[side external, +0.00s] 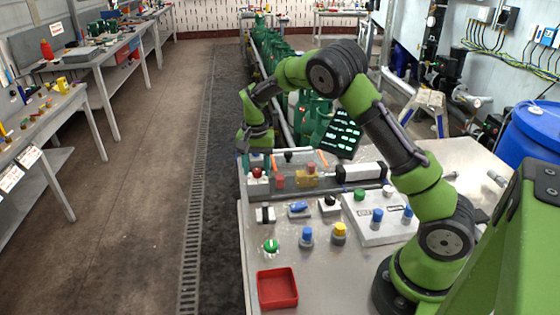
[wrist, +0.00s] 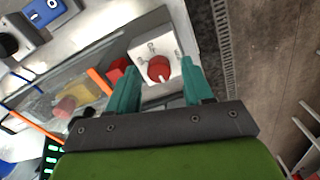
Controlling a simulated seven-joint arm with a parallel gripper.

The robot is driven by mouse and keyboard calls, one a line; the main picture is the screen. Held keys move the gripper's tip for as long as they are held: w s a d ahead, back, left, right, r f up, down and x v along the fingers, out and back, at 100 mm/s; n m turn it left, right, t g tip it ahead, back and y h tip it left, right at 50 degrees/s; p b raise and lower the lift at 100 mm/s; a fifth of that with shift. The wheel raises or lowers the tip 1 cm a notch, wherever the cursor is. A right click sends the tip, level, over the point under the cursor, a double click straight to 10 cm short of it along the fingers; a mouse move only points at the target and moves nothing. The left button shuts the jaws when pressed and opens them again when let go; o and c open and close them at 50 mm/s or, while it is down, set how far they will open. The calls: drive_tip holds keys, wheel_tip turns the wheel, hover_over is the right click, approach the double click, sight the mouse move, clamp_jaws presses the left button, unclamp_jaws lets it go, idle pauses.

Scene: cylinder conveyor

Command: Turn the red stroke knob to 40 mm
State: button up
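The red stroke knob (wrist: 159,68) is round and sits on a pale dial plate (wrist: 148,47) with small markings that I cannot read. In the side external view the red knob (side external: 257,172) tops a white box at the far left corner of the table. My gripper (wrist: 160,74) is open, its two teal fingers spread to the left and right of the knob with visible gaps. In the side external view my gripper (side external: 257,160) points down over the knob. Whether a finger touches the knob cannot be told. The knob's setting cannot be read.
Beside the knob is a clear-covered unit with a red piece (side external: 280,182) and a yellow block (side external: 307,177). A blue switch (side external: 298,208), a green knob (side external: 271,246) and a red tray (side external: 277,288) are nearer the front. The aisle left of the table is free.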

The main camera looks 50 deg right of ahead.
sight(260, 170)
wheel_tip(260, 170, up, 17)
idle(0.7)
drive_tip(key=shift+d+f, duration=0.1)
drive_tip(key=s+a+n+t+y, duration=0.1)
drive_tip(key=s+a+n+t, duration=0.2)
drive_tip(key=s, duration=0.9)
drive_tip(key=s+a+r+n+t+y, duration=0.1)
drive_tip(key=s+a+n+t, duration=0.3)
drive_tip(key=s+a, duration=0.5)
drive_tip(key=s, duration=0.3)
drive_tip(key=shift+s+a+r+n, duration=0.15)
drive_tip(key=shift+s+r+n, duration=0.15)
drive_tip(key=shift+n, duration=0.1)
